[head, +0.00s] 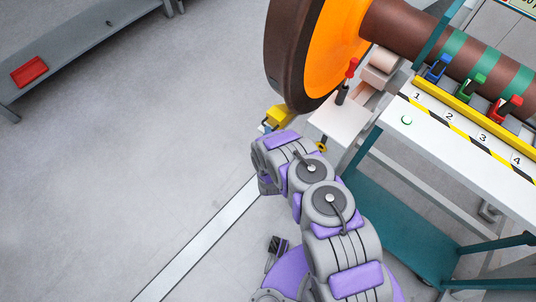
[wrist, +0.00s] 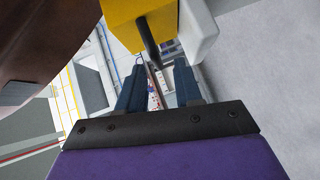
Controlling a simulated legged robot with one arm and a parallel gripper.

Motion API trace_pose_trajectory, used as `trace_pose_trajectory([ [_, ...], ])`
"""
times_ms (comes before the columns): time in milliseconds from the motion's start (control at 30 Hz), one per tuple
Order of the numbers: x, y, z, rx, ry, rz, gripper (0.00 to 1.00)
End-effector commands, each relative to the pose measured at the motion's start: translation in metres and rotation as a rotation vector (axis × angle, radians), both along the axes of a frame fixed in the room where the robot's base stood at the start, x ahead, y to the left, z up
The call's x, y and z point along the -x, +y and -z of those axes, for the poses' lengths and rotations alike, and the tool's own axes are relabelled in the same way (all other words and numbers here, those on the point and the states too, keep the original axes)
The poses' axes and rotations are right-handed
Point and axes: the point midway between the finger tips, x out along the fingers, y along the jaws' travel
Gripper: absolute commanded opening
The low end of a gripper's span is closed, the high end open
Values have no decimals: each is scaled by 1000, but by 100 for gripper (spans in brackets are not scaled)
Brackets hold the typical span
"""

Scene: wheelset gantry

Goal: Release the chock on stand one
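A yellow block (head: 279,115), which looks like the chock, sits low against the dark rim of the orange wheel (head: 339,45). In the wrist view the yellow block (wrist: 130,22) fills the top middle, with a black bar (wrist: 148,42) sticking out of it towards my gripper. My gripper (wrist: 159,66) is open, with its two dark blue fingers apart. The bar's end appears between the fingertips, but I cannot tell whether it is within their reach. In the head view my arm mostly hides the gripper. A red-topped lever (head: 351,68) stands on the pale stand plate (head: 342,118) beside the wheel.
A white bench (head: 455,135) with numbered places and blue, green and red clamps stands at the right under the brown axle (head: 420,32). A grey shelf (head: 85,45) holds a red tray (head: 29,71) at upper left. The floor at left is clear.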

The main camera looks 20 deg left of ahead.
Motion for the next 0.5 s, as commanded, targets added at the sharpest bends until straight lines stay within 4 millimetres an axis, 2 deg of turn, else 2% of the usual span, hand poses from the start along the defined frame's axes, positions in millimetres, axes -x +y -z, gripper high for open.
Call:
trace_pose_trajectory([
  [33,12,-3,-2,7,6,-5,35],
  [200,47,-15,-8,12,6,-8,35],
  [500,101,-38,-17,9,4,-8,35],
])
